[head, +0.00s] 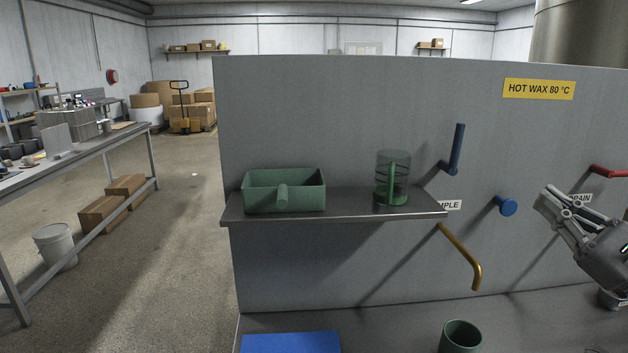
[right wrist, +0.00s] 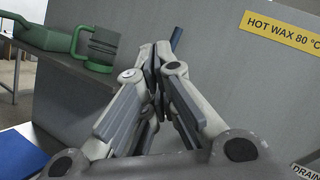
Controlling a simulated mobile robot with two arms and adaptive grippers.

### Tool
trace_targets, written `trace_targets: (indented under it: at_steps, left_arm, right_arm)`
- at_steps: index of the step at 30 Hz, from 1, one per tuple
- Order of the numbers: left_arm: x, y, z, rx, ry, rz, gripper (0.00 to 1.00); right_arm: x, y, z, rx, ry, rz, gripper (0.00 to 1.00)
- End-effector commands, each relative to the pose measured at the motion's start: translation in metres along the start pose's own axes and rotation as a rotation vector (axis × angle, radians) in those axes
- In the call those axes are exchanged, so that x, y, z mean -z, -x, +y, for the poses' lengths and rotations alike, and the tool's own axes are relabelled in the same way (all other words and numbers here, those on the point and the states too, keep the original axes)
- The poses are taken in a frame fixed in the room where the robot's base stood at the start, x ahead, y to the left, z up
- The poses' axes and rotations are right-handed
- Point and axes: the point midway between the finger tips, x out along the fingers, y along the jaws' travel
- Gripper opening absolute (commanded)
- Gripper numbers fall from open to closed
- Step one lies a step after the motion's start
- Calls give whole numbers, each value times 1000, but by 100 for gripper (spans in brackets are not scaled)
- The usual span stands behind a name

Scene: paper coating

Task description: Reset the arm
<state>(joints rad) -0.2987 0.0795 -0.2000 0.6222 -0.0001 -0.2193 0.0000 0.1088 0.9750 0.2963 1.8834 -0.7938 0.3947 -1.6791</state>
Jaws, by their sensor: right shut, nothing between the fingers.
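My right gripper (head: 556,203) is at the right of the head view, in front of the grey panel (head: 350,110) and to the right of the blue round knob (head: 506,206). Its fingers are together and empty; in the right wrist view the closed fingers (right wrist: 158,58) point toward the panel. My left gripper is not in the head view.
A blue lever (head: 457,150), a brass spout (head: 462,258) and a red handle (head: 606,171) stick out. A green cup (head: 460,338) stands below.

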Motion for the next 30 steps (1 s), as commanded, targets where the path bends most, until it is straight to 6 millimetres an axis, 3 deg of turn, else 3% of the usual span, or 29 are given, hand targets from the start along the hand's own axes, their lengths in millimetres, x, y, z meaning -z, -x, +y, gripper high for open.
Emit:
trace_targets:
  at_steps: [8, 14, 18, 21, 26, 27, 30]
  left_arm:
    - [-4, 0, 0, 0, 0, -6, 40]
    - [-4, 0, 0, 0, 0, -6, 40]
    - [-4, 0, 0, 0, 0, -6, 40]
    - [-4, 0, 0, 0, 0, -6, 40]
    - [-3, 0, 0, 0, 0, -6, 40]
    - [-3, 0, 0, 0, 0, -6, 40]
    - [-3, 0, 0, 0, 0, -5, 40]
  right_arm:
    - [90, 38, 50, 425, -925, 21, 0]
    - [162, 96, 113, 824, -1548, 55, 0]
    - [201, 149, 180, 1168, -1926, 81, 0]
    - [216, 190, 238, 1457, -2150, 100, 0]
    - [214, 247, 328, 1933, -2367, 125, 0]
    - [210, 259, 347, -2033, 2385, -129, 0]
    - [195, 283, 387, -2024, 2144, -123, 0]
